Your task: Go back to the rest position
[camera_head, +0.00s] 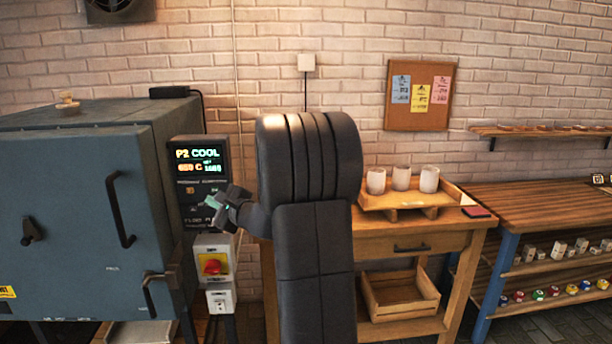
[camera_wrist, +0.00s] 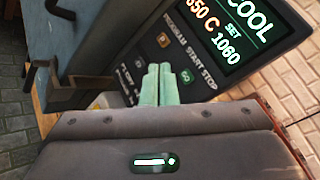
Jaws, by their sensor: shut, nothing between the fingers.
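My gripper (camera_head: 211,202) is in front of the lower part of the kiln's control panel (camera_head: 198,163). In the wrist view its two green fingers (camera_wrist: 156,85) are together with nothing between them, pointing toward the panel's lower edge. I cannot tell whether the fingertips touch the panel. The panel's display reads P2 COOL, 650 C and SET 1060 in the wrist view. My dark arm stands upright in the middle of the head view and hides part of the wooden table and wall.
The blue-grey kiln (camera_head: 75,215), with its door handles, stands left. A red stop button (camera_head: 212,267) sits just below my gripper. A wooden table (camera_head: 410,238) at right carries a tray (camera_head: 383,203) with three white cups. A shelf bench (camera_head: 540,205) stands further right.

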